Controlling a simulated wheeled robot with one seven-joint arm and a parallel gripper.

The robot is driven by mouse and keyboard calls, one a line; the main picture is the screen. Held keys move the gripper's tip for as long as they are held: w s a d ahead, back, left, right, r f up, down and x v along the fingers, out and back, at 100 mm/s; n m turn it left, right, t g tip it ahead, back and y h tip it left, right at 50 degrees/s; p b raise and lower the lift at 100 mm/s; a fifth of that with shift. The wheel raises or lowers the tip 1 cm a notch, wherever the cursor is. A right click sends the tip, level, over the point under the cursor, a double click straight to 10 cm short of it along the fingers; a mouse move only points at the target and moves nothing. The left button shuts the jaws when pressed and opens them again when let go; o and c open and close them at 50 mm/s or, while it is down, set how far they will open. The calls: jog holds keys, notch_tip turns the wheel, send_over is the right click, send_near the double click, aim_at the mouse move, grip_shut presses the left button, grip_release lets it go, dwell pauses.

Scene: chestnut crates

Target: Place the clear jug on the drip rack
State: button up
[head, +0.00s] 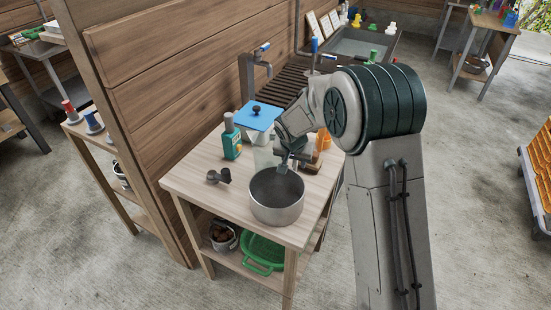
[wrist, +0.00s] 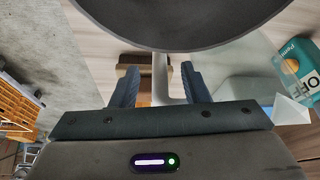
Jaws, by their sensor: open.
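What looks like the clear jug is a pale, see-through body (head: 264,156) on the wooden table, partly hidden by my arm. A square blue piece with a dark knob (head: 259,116) shows above and behind it; I cannot tell if they are joined. In the wrist view a pale translucent shape (wrist: 243,90) lies right of the fingers. My gripper (head: 284,167) is open at the far rim of a grey metal pot (head: 277,211). Between its fingers (wrist: 160,88) a pale upright strip shows, perhaps a handle. The dark slatted drip rack (head: 290,84) is behind, beside the sink.
A green bottle (head: 231,140) stands left of the pale body. A dark grey fitting (head: 218,176) lies near the table's left edge. An orange item (head: 323,140) and a brown brush (wrist: 130,76) are close to my gripper. A wooden partition (head: 190,75) borders the left.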

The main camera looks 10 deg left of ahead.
jog(key=shift+x, duration=0.9)
grip_shut()
